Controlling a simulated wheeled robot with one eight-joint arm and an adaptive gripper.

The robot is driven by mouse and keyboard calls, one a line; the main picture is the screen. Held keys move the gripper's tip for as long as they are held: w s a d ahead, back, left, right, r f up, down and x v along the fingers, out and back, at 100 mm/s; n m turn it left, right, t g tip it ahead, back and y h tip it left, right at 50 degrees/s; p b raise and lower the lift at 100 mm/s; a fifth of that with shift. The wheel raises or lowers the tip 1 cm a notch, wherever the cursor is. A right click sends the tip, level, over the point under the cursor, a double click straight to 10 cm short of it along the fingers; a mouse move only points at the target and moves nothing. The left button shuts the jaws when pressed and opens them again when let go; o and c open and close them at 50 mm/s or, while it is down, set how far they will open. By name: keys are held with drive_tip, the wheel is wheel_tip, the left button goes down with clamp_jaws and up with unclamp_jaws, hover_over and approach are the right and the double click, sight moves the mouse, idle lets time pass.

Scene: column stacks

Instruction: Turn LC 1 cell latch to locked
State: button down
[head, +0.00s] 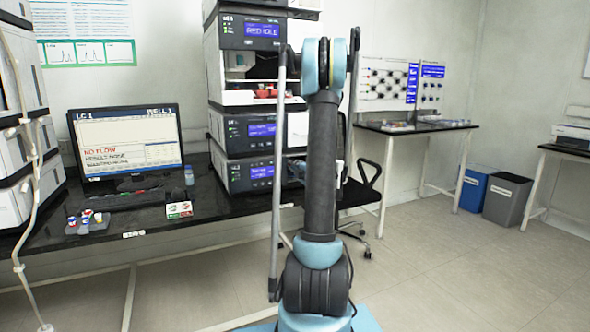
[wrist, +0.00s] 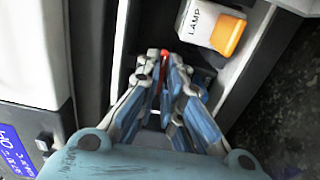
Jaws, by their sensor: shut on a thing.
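The LC 1 stack (head: 228,60) of white and dark modules stands on the black bench, behind my arm in the head view. My gripper (wrist: 164,62) is inside a dark, open bay in the wrist view. Its fingers are closed on a small red piece, which looks like the cell latch (wrist: 164,55); only a sliver shows between the fingertips. I cannot tell the latch's angle or its locked mark. In the head view my arm hides the gripper and the latch.
A white block marked LAMP with an orange tab (wrist: 230,37) sits close to the right of my fingers. The bay's pale frame (wrist: 250,60) borders the right. A monitor (head: 127,145), a vial rack (head: 88,222) and a small bottle (head: 189,175) stand on the bench to the left.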

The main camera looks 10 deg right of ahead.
drive_tip(key=shift+s+n, duration=0.1)
drive_tip(key=shift+n, duration=0.2)
drive_tip(key=n, duration=0.4)
drive_tip(key=shift+n, duration=0.3)
drive_tip(key=n, duration=0.5)
drive_tip(key=shift+n, duration=0.3)
drive_tip(key=n, duration=0.3)
drive_tip(key=shift+n, duration=1.9)
drive_tip(key=c, duration=1.7)
unclamp_jaws()
drive_tip(key=shift+f, duration=0.1)
